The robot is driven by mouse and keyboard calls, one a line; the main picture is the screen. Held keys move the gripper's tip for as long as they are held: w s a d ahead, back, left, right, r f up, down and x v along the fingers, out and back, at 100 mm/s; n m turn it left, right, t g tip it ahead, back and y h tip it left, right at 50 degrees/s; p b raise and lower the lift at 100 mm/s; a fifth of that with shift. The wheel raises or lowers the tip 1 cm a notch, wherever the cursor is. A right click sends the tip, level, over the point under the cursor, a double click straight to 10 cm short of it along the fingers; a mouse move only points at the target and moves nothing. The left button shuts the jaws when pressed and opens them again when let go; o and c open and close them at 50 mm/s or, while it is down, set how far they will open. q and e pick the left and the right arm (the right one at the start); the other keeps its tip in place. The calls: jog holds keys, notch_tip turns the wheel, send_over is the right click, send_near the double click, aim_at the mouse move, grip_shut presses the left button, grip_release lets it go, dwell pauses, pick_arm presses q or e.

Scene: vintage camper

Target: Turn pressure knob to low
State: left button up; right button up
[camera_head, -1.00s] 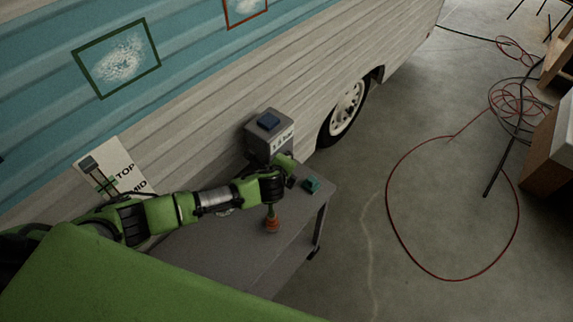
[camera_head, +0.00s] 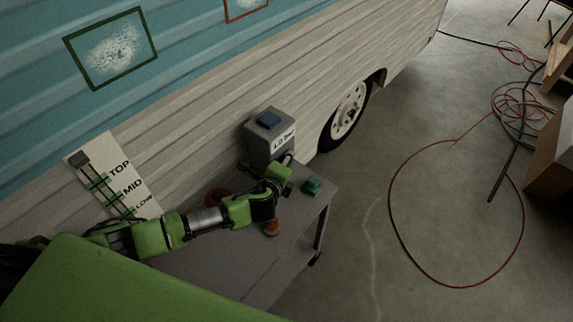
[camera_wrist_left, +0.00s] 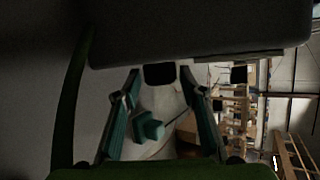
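The grey box (camera_head: 262,146) with a blue top button and a white label stands on the metal table against the camper. The label seems to read about 1.0 bar, though it is small. My left gripper (camera_head: 287,160) is at the lower front of this box and hides what is there, so I cannot make out a pressure knob in the head view. In the left wrist view the gripper's two fingers (camera_wrist_left: 159,72) stand apart, with a small black block (camera_wrist_left: 159,78) between their tips under the grey body. Gaps seem to show beside it. My right gripper is not in view.
A teal block (camera_head: 313,186) sits at the table's right corner. An orange-red piece (camera_head: 271,228) and a red round part (camera_head: 216,196) are near my arm. A TOP/MID/LOW slider board (camera_head: 112,178) is at the left. A red hose (camera_head: 392,203) lies on the floor.

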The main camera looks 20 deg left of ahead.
pick_arm(q)
jog(key=v, duration=1.2)
dwell(0.4)
